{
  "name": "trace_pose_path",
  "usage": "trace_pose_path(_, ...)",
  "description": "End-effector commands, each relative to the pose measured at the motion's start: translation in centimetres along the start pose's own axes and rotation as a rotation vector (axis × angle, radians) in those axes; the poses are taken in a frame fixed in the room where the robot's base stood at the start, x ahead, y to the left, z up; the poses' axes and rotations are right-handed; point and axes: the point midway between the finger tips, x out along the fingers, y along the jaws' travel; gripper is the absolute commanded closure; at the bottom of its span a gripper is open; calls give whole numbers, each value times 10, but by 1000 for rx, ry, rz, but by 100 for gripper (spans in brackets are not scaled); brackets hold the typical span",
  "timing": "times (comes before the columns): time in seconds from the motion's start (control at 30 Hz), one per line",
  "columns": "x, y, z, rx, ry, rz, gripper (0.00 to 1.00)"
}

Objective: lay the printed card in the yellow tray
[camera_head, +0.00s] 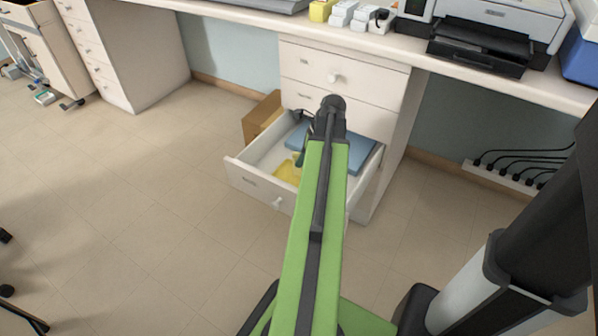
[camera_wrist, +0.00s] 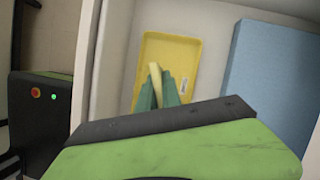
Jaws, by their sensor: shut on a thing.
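The yellow tray (camera_wrist: 160,50) lies flat in the open drawer, beside a blue block. It also shows in the head view (camera_head: 287,172), partly hidden by my arm. My gripper (camera_wrist: 158,90) has green fingers and is over the lower part of the tray in the wrist view. It is shut on a thin pale yellow piece, which I take for the printed card (camera_wrist: 155,72). The card is seen nearly edge-on, so no print shows. I cannot tell whether it touches the tray. A small pale printed patch (camera_wrist: 182,88) shows on the tray's right side.
The white drawer (camera_head: 250,183) stands open below the counter, with walls around the tray. The blue block (camera_wrist: 270,80) fills its right side. A brown box (camera_head: 262,115) stands beside the drawer unit.

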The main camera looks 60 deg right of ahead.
Motion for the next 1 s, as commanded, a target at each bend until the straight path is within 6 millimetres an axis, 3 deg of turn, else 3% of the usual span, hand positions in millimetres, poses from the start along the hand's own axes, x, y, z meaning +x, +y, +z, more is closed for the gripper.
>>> trace_pose_path(0.03,14,0,-6,0,0,0,100)
trace_pose_path(0.17,34,0,-15,0,0,0,100)
trace_pose_path(0.57,36,0,-16,0,0,0,100)
trace_pose_path(0.6,34,0,-15,0,0,0,86)
trace_pose_path(0.73,34,0,-15,1,0,0,70)
trace_pose_path(1.0,34,0,-15,1,0,0,70)
